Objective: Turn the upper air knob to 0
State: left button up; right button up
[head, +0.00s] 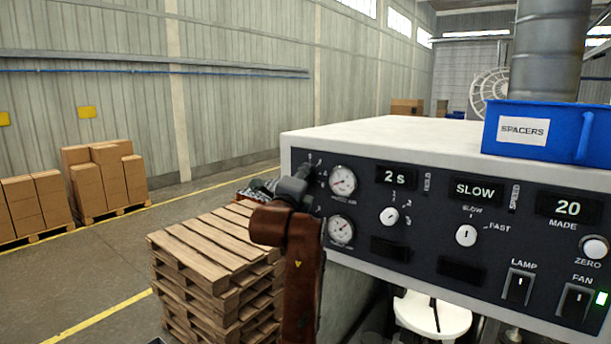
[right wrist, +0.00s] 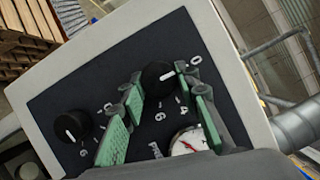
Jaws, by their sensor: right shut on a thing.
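The upper air knob (right wrist: 158,78) is black with a white pointer line and sits between the fingertips of my right gripper (right wrist: 159,76). The fingers are shut on it, one on each side. The pointer is turned roughly toward the printed 0; I cannot tell if it is exactly on it. A second black knob (right wrist: 70,126) is clear of the fingers. In the head view, my right gripper (head: 307,173) reaches the panel's upper left corner and hides most of the upper knob. The upper gauge (head: 343,180) is just right of it. My left gripper is not in view.
A lower gauge (head: 340,229) sits below the upper one. The panel (head: 430,220) also carries dials, displays and switches. A blue spacers bin (head: 560,125) stands on top of the machine. Wooden pallets (head: 205,245) are stacked left of the machine.

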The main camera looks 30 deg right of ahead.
jog(key=shift+n, duration=0.3)
dwell(0.4)
jog(key=o, duration=1.2)
jog(key=shift+c, duration=0.2)
jog(key=shift+a, duration=0.15)
jog(key=r+v, duration=0.1)
jog(key=v, duration=1)
jog(key=shift+s+a+f, duration=0.2)
jog(key=shift+s+f, duration=0.2)
jog(key=shift+f, duration=0.05)
